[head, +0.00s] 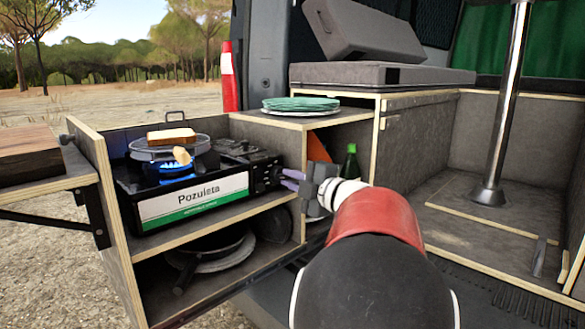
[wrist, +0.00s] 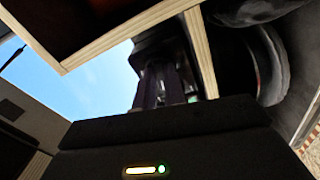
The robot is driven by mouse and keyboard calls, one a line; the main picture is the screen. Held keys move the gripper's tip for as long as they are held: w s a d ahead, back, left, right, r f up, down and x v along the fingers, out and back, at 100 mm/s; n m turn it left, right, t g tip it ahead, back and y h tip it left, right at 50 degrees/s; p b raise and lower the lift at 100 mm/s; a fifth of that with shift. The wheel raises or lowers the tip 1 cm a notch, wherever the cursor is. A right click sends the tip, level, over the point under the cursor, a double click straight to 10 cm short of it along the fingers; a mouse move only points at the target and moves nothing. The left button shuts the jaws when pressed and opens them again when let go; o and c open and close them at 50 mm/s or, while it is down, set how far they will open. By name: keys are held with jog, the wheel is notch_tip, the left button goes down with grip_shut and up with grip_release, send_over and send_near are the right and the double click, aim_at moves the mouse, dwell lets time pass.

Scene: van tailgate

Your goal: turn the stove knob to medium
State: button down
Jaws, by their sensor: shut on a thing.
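The camping stove (head: 190,203), black with a white and green "Pozuleta" front, sits on the upper shelf of the pull-out drawer. Its black stove knob (head: 262,180) is at the right end of the front, mostly covered by my gripper's fingertips. My gripper (head: 279,179) reaches in from the right and is shut on the knob. In the wrist view, my purple-tinted fingers (wrist: 165,88) point at dark stove parts, and the knob's setting cannot be read. A blue flame (head: 177,168) burns at the burner under a round grill rack (head: 150,154).
A bread slice (head: 171,137) lies on the rack, with a small yellowish piece (head: 182,155) at its front edge. A green bottle (head: 350,163) stands right of the drawer wall. Green plates (head: 300,104) are stacked above. Pans (head: 213,258) fill the lower shelf.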

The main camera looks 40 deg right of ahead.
jog(key=shift+m+p, duration=0.8)
jog(key=shift+m, duration=0.2)
jog(key=shift+f, duration=0.1)
jog(key=c, duration=1.5)
grip_release()
jog(key=shift+o, duration=0.2)
jog(key=s, duration=0.7)
jog(key=shift+s+d, duration=0.3)
jog(key=shift+s, duration=0.1)
